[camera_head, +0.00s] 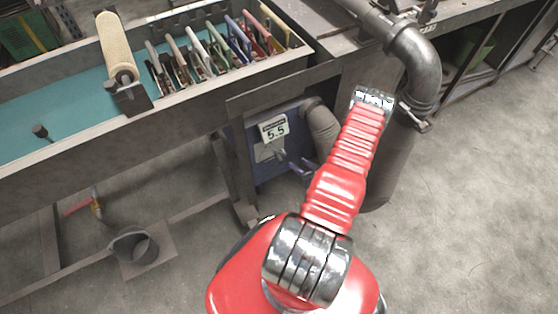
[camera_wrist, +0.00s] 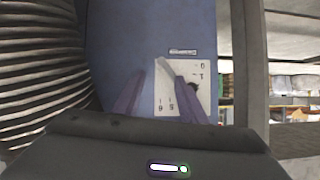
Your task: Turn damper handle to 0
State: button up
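Part of the lever is hidden behind one finger. My gripper (camera_wrist: 160,77) is open, with two purple fingers pointing at the panel. The right finger overlaps the dial and lever; the left finger is over bare blue panel. I cannot tell whether a finger touches the lever. In the head view, my gripper (camera_head: 293,163) is just right of the pale dial plate (camera_head: 267,152), below a white display (camera_head: 273,128) reading 5.5.
A ribbed grey hose (camera_wrist: 42,75) runs close left of my gripper in the wrist view. A dark post (camera_wrist: 249,60) stands on the right. In the head view, a metal pipe (camera_head: 418,65) bends down beside my arm. A bucket (camera_head: 133,247) stands on the floor at left.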

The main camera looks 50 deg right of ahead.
aim_at(282, 162)
jog(key=s+a+m+t+h, duration=0.2)
jog(key=s+a+t, duration=0.3)
jog(key=a, duration=0.3)
jog(key=shift+m+h, duration=0.3)
jog(key=shift+m, duration=0.1)
jog(key=shift+w, duration=0.1)
jog(key=shift+x, duration=6.85)
jog(key=shift+a+r, duration=0.1)
jog(key=shift+r, duration=0.1)
jog(key=shift+c, duration=0.2)
grip_shut()
